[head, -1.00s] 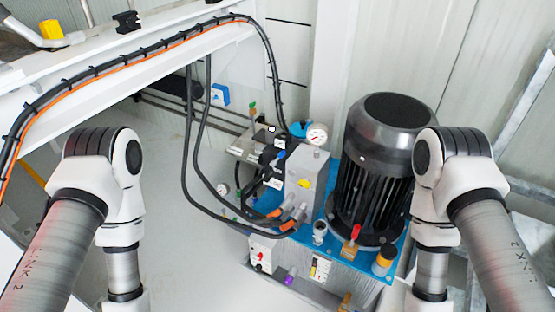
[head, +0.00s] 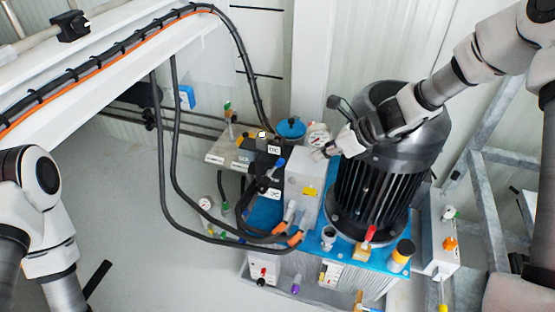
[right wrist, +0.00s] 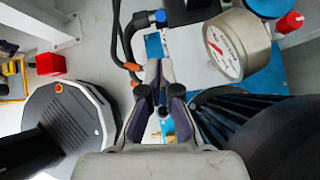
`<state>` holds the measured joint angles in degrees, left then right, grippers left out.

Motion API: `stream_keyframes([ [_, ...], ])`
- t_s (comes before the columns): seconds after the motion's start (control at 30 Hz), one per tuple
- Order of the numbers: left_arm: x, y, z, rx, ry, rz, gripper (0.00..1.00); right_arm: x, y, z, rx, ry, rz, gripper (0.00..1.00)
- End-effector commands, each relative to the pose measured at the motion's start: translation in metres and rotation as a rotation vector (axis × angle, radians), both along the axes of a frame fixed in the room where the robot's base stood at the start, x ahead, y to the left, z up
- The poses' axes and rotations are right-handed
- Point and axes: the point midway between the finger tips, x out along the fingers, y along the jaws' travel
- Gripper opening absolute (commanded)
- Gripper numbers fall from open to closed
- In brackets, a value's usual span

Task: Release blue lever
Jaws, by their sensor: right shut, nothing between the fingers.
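The blue lever (head: 276,166) shows in the head view as a small slanted blue handle on the black valve block, left of the grey block. My right gripper (head: 322,153) is above the pump unit, to the right of the lever and apart from it in the picture, near the pressure gauge. In the right wrist view its fingers (right wrist: 158,75) are shut and empty. A small blue part (right wrist: 160,17) shows beyond them; I cannot tell whether it is the lever. My left arm is at the left edge of the head view, with its gripper out of frame.
The black motor (head: 372,190) stands under my right arm. A pressure gauge (right wrist: 232,45) is close to the right fingers. A round blue cap (head: 291,129) stands behind the grey block (head: 303,190). Black hoses (head: 180,205) loop at left. A red-handled valve (head: 369,235) stands in front of the motor.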

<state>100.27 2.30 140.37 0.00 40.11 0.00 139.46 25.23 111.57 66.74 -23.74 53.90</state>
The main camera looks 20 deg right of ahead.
Motion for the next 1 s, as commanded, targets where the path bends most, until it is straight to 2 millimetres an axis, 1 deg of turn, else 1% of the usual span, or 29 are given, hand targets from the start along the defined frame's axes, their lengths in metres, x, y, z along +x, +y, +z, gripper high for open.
stream_keyframes([
  [0.03, 0.000, 0.000, 0.000, 0.000, 0.000, 0.000, 0.40, 0.002, 0.000, 0.003, 0.013, -0.002, -0.011, 0.00],
  [0.13, 0.000, 0.000, 0.000, 0.000, 0.000, 0.000, 0.40, 0.003, 0.000, 0.005, 0.019, -0.002, -0.015, 0.00],
  [0.33, 0.000, 0.000, 0.000, 0.000, 0.000, 0.000, 0.40, 0.002, 0.000, 0.003, 0.015, -0.001, -0.011, 0.00],
  [0.43, 0.000, 0.000, -0.004, 0.000, 0.000, 0.000, 0.40, 0.004, 0.003, -0.002, 0.013, -0.001, -0.010, 0.00],
  [0.57, 0.000, 0.000, -0.015, 0.000, 0.000, 0.000, 0.40, 0.011, 0.012, -0.017, 0.011, 0.001, -0.008, 0.00],
  [0.7, 0.000, 0.000, -0.028, 0.000, 0.000, 0.000, 0.40, 0.022, 0.028, -0.039, 0.009, 0.001, -0.007, 0.00],
  [0.8, 0.000, 0.000, -0.035, 0.000, 0.000, 0.000, 0.40, 0.031, 0.039, -0.053, 0.009, 0.001, -0.007, 0.00],
  [0.9, 0.000, 0.000, -0.039, 0.000, 0.000, 0.000, 0.40, 0.038, 0.047, -0.062, 0.010, 0.000, -0.009, 0.00],
  [1.0, 0.000, 0.000, -0.040, 0.000, 0.000, 0.000, 0.40, 0.043, 0.052, -0.068, 0.011, -0.002, -0.009, 0.00],
])
